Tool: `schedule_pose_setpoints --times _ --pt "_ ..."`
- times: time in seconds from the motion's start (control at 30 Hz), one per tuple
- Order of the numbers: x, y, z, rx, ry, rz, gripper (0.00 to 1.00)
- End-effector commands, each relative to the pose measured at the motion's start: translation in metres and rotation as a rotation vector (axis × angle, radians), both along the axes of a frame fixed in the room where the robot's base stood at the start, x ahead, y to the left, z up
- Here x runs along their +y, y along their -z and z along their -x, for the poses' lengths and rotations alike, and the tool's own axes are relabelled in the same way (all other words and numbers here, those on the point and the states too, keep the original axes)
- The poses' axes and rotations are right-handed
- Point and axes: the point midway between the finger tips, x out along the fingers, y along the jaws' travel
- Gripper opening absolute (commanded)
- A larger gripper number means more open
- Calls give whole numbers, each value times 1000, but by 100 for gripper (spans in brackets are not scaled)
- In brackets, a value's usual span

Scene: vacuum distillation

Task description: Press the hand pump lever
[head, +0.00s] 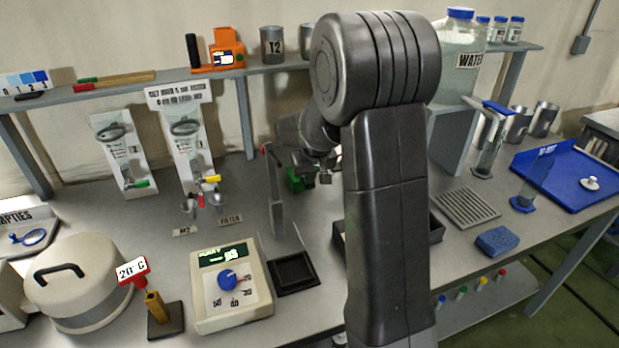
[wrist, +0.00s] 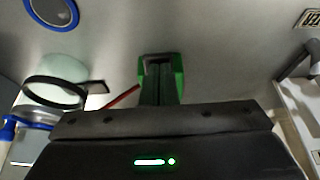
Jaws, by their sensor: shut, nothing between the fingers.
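A slim grey upright post (head: 276,205) stands on the bench left of my arm, with a red-tipped bar (head: 265,149) at its top. I take this for the hand pump and its lever, but it is small and I cannot be sure. My gripper (head: 298,182), with green fingertips, is just right of the post and partly hidden by my arm. In the wrist view my gripper (wrist: 161,64) is shut and empty. A thin red rod (wrist: 122,99) shows left of the fingers there; I cannot tell whether it touches them.
A digital meter (head: 231,288) with a blue knob and a dark square tray (head: 295,272) stand in front. A lidded pot (head: 80,285) is at left. A blue tray (head: 570,180) is at right.

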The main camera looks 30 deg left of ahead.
Motion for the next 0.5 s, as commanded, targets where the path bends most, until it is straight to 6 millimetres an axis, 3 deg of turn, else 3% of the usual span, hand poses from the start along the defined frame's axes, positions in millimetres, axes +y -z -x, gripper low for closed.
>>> schedule_pose_setpoints --times 0.5 --pt "0 -15 0 0 0 0 0"
